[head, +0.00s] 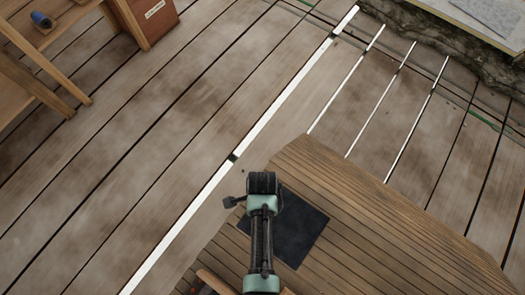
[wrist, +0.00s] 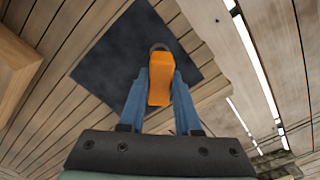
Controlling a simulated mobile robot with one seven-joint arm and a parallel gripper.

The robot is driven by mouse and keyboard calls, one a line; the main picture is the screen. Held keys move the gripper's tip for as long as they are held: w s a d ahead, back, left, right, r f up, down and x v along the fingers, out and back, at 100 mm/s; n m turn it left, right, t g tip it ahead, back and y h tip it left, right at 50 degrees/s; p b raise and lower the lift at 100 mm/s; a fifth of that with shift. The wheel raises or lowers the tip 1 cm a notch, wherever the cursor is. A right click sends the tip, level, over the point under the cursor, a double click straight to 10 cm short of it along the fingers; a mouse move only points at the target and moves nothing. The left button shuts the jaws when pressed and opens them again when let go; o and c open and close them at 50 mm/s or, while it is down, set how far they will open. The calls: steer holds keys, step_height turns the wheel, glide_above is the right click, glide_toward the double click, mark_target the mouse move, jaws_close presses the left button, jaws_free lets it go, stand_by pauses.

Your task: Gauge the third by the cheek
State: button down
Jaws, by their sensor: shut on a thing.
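In the wrist view my gripper (wrist: 163,78) has its two blue fingers shut on an orange block-like thing (wrist: 162,84) with a dark rounded end. It is held above a dark square mat (wrist: 115,60). In the head view the mat (head: 300,236) lies on a plank-topped wooden surface, beside my wrist; my fingers and the orange thing are not clearly seen there. A long wide white strip (head: 285,97) runs diagonally across the floor, with dark marks on it. Three thinner white strips (head: 345,80) lie to its right. I cannot tell which thing is the third or the cheek.
The wooden surface (head: 400,225) fills the lower right of the head view. At upper left are a wooden frame (head: 35,85), a small blue thing (head: 42,20) and a reddish-brown box (head: 150,20) with a label. A rough stone edge (head: 440,30) is at upper right. The plank floor between is mostly clear.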

steer(key=shift+f, duration=0.45)
steer(key=c, duration=0.5)
jaws_free()
